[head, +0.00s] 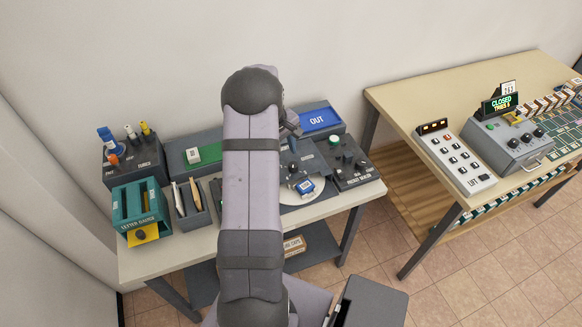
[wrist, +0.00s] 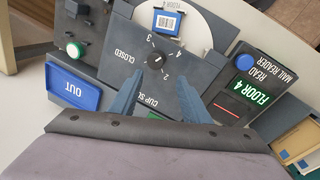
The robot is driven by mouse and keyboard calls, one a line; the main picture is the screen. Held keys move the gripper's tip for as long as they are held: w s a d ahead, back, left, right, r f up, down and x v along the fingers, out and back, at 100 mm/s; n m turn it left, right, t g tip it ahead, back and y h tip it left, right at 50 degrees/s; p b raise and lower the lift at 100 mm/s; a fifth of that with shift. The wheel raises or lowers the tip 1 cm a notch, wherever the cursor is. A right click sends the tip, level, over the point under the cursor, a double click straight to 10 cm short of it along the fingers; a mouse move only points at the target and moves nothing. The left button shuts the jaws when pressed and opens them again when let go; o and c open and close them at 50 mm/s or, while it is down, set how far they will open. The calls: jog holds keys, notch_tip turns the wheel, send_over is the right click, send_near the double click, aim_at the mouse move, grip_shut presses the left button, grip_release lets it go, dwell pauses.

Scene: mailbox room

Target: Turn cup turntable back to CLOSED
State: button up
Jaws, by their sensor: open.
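The cup turntable's black selector knob (wrist: 155,60) sits on a dark panel marked CLOSED, 2, 3 and 4. Its pointer direction is too small to tell. The white turntable disc (wrist: 200,18) shows behind it, with a blue-and-white labelled item (wrist: 167,20) on it. In the head view the disc (head: 315,209) is partly hidden by my arm. My gripper (wrist: 161,78) is open and empty, its two blue-grey fingers on either side of the knob's near side. I cannot tell whether they touch it. My arm mostly hides the gripper in the head view.
A blue OUT tray (wrist: 75,86) and a panel with a green button (wrist: 75,49) are left of the knob in the wrist view. The mail reader (wrist: 245,85), showing FLOOR 4, is right. A letter gauge (head: 140,205) stands at the table's left; a second table (head: 400,95) is right.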

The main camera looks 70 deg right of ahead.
aim_at(293, 165)
jog(key=n, duration=0.1)
jog(key=n+g+b, duration=0.1)
jog(key=shift+w+d+f+n, duration=0.25)
jog(key=shift+w+f+n, duration=0.05)
jog(key=shift+w+f, duration=0.1)
jog(key=shift+w+d+r+n+g+b, duration=0.1)
jog(key=shift+r+n+g+b, duration=0.2)
jog(key=shift+n+b, duration=0.45)
jog(key=n, duration=0.1)
jog(key=r+n+g+b, duration=0.1)
jog(key=n, duration=0.1)
jog(key=shift+r+y, duration=0.1)
jog(key=shift+y, duration=0.3)
jog(key=shift+r+n+g, duration=0.5)
jog(key=shift+r+n, duration=0.1)
jog(key=shift+n, duration=0.15)
jog(key=shift+p+x, duration=1.15)
jog(key=shift+x, duration=2.55)
jog(key=shift+c, duration=0.3)
grip_shut()
